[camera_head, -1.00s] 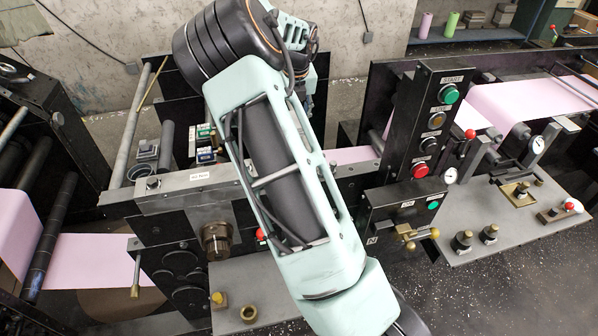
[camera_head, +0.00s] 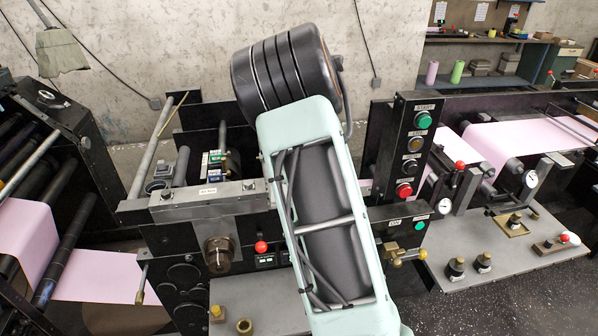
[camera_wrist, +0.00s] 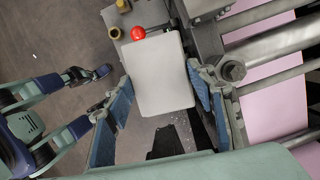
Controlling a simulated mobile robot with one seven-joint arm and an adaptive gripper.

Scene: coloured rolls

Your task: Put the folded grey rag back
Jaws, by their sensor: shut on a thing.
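In the wrist view, the folded grey rag (camera_wrist: 158,88) shows as a pale grey slab with rounded corners. It sits between the two blue-padded fingers of my gripper (camera_wrist: 160,76), which is shut on it. The rag is held above the machine's side and the dark floor. In the head view my gripper and the rag are out of sight, below the picture's lower edge or hidden by my arm.
The press has a button column (camera_head: 411,150), a brass-fitted side table (camera_head: 480,240) and pink web rollers. A shelf (camera_head: 470,88) stands at the back right. A red knob (camera_wrist: 138,33) lies close beyond the rag.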

